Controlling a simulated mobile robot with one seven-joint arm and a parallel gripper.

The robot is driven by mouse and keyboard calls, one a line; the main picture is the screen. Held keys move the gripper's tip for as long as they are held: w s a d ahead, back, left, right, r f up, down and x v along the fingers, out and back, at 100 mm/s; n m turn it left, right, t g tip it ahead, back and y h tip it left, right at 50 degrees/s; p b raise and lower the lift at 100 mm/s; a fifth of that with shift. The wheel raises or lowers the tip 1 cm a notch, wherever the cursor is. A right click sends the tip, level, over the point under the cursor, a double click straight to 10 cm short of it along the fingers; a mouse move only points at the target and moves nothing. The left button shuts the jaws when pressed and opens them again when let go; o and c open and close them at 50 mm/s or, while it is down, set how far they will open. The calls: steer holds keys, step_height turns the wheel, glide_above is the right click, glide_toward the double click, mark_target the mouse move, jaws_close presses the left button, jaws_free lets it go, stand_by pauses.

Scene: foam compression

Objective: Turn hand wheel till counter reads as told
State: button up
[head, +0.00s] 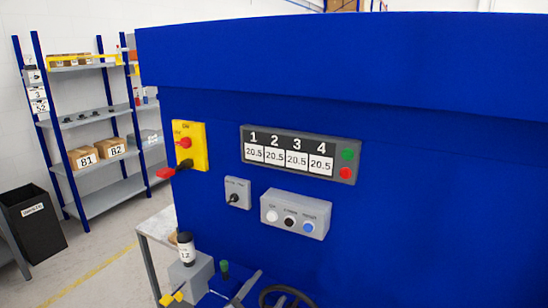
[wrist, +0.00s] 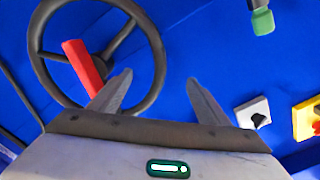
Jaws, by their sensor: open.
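The hand wheel (wrist: 158,50), a dark ring with spokes, fills the left of the wrist view, with a red bar-shaped part (wrist: 82,66) across it. The wheel's top also shows at the bottom edge of the head view (head: 290,289). My gripper (wrist: 158,78) is open, its two fingers apart. The wheel's right rim appears between them, but I cannot tell whether anything touches. The display panel (head: 298,153) shows 20.5 under each of 1, 2, 3 and 4. A white cylinder marked 12 (head: 186,247) stands on a grey block at lower left.
The blue machine (head: 400,100) fills the right. It carries a yellow switch box (head: 190,144), a grey selector box (head: 238,192) and a button box (head: 296,213). A green knob (wrist: 263,21) lies right of the wheel. Shelves (head: 100,194) and a black bin (head: 34,222) stand at left.

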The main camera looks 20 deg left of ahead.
steer(key=s, duration=0.6)
steer(key=shift+a+p, duration=0.25)
steer(key=shift+p, duration=0.2)
